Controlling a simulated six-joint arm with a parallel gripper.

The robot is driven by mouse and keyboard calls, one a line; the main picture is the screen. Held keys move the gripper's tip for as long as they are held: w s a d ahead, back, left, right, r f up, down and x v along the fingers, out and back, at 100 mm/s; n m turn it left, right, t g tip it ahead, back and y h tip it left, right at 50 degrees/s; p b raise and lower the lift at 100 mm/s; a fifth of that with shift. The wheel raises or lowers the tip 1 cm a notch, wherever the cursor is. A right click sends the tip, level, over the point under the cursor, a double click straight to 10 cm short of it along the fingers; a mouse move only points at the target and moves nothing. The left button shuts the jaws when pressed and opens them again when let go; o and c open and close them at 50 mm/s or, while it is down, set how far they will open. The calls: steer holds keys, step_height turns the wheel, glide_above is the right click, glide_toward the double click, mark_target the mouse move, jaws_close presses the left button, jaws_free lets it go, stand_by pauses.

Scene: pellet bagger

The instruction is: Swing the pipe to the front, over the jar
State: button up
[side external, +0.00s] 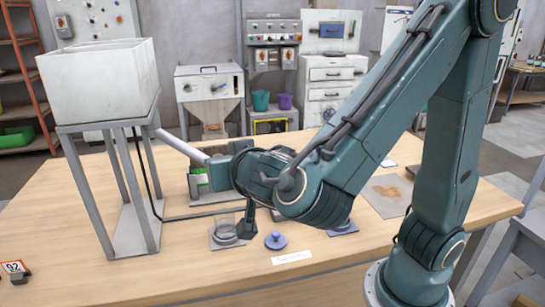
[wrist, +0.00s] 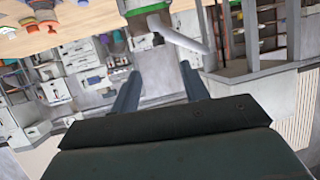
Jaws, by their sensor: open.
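The pipe (side external: 182,147) is a light grey tube that slopes down to the right from the hopper (side external: 97,82). Its lower end is close to my gripper. In the wrist view a pale tube, which looks like the pipe (wrist: 178,36), shows ahead of and beyond the fingertips. My gripper (wrist: 160,72) is open, its two fingers apart with nothing seen between them.
A purple lid (side external: 275,240) lies right of the jar, and a white label (side external: 291,258) lies in front. The hopper's grey stand (side external: 128,205) is on the left. The front left tabletop is mostly clear.

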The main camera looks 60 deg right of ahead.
steer(key=shift+v, duration=0.8)
steer(key=s+d+f+n+g+y, duration=0.1)
steer(key=s+d+f+g+y, duration=0.25)
steer(key=d, duration=0.55)
steer(key=s+r+n+g+y, duration=0.1)
steer(key=s+n+y, duration=0.3)
steer(key=s, duration=0.8)
steer(key=shift+r+n+g, duration=0.35)
steer(key=shift+r+n, duration=0.5)
steer(key=shift+n, duration=0.45)
